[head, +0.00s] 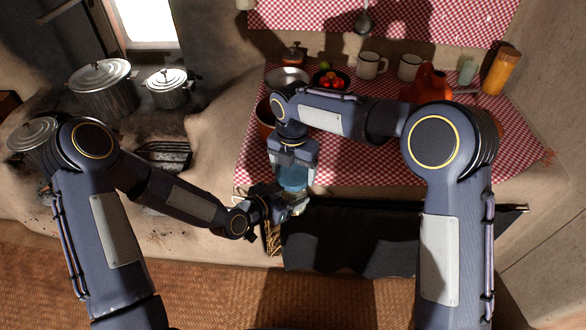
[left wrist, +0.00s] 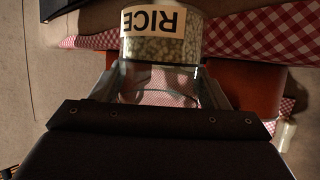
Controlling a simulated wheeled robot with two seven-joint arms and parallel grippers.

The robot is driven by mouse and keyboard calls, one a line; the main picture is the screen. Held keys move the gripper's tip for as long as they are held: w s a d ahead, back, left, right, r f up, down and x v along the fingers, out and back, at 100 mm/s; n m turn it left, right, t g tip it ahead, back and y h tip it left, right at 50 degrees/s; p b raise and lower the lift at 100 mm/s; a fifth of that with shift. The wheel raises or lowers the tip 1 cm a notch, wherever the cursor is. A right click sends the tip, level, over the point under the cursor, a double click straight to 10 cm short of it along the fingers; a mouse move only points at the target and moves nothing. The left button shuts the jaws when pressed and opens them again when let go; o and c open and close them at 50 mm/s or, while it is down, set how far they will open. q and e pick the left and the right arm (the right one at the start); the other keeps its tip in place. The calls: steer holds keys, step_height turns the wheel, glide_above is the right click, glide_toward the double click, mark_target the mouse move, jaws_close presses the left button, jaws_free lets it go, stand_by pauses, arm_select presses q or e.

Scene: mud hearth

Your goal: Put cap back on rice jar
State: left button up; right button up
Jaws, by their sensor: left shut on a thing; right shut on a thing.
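The rice jar (head: 297,207) is clear glass and stands out in front of the counter edge, mostly hidden in the head view. My left gripper (head: 282,204) is shut on the jar, with a finger at each side in the left wrist view (left wrist: 160,85). My right gripper (head: 292,164) points down, shut on the blue cap (head: 292,179), directly above the jar. I cannot tell whether cap and jar touch.
The counter with a red checked cloth (head: 365,150) lies behind my grippers. It holds a bowl of red fruit (head: 331,80), white mugs (head: 371,65), an orange-red jug (head: 427,84) and a tall orange jar (head: 501,72). Metal pots (head: 103,90) stand on the hearth at left.

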steer(key=m, duration=1.3)
steer(key=o, duration=1)
steer(key=shift+r, duration=2.25)
